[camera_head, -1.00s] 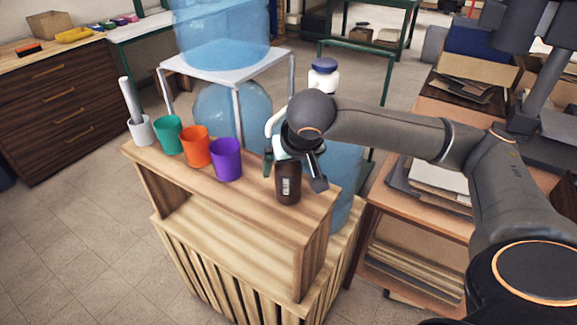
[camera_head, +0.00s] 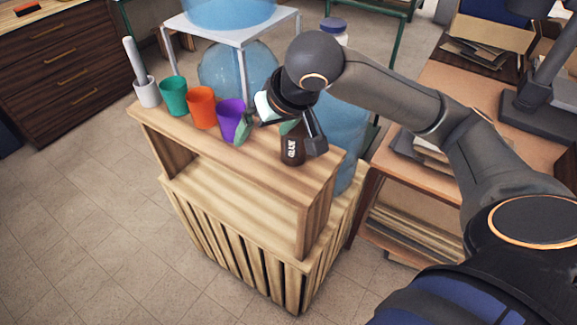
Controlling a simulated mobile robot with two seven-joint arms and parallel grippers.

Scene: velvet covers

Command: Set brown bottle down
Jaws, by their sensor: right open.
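The brown bottle (camera_head: 291,152), dark with a white label, stands upright on the top board of the wooden stand (camera_head: 190,143), near its right end. My right gripper (camera_head: 281,137) is open, its fingers spread wide on either side of the bottle's upper part. The right finger is close to the bottle; I cannot tell if it touches. The left finger is well apart from it, near the purple cup. The bottle's top is hidden by the gripper. My left gripper does not show.
A purple cup (camera_head: 231,119), an orange cup (camera_head: 202,107), a green cup (camera_head: 173,96) and a white holder (camera_head: 147,93) stand in a row left of the bottle. Large blue water jugs (camera_head: 238,72) are behind. A table with papers (camera_head: 435,150) is on the right.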

